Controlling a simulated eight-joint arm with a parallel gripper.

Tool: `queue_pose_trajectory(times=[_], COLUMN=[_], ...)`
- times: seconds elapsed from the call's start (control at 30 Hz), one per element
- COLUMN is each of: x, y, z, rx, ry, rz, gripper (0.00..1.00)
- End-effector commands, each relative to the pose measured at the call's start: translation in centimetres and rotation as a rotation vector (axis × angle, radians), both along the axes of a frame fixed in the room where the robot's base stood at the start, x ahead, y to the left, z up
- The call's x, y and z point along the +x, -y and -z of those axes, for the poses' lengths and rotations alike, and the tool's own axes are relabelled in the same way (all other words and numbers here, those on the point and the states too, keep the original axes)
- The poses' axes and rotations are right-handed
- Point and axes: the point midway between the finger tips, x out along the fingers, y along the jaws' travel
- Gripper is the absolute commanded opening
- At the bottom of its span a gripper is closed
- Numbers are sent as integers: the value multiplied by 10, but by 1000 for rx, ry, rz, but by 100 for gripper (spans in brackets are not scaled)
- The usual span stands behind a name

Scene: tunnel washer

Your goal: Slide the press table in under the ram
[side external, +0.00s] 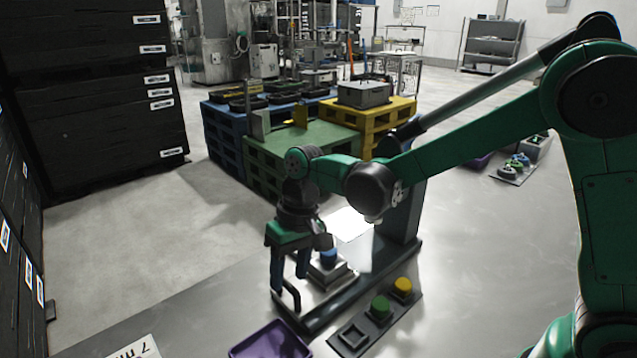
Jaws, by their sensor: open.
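The press is a dark column (403,215) standing on a long dark base (345,303) in the middle of the side external view. What seems to be the press table is a low grey block (326,273) on the base, left of the column, with a blue round piece (328,257) on it. The ram is hidden behind my arm or cannot be made out. My gripper (289,290) points down at the base's left end, left of the block. It is open. A dark upright bar, perhaps a handle, shows by its fingertips; I cannot tell whether they touch it.
A strip with a square frame (353,336), a green piece (380,305) and a yellow piece (402,286) lies front right of the press. A purple tray (270,342) is in front. Pallets (300,150) stand behind.

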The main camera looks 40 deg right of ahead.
Motion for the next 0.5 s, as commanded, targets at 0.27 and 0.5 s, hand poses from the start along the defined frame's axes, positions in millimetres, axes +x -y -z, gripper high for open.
queue_pose_trajectory(times=[0.27,0.5], x=[0,0], y=[-1,-1], z=[7,7], rx=[0,0], ry=[1,1], rz=[0,0], gripper=[47,4])
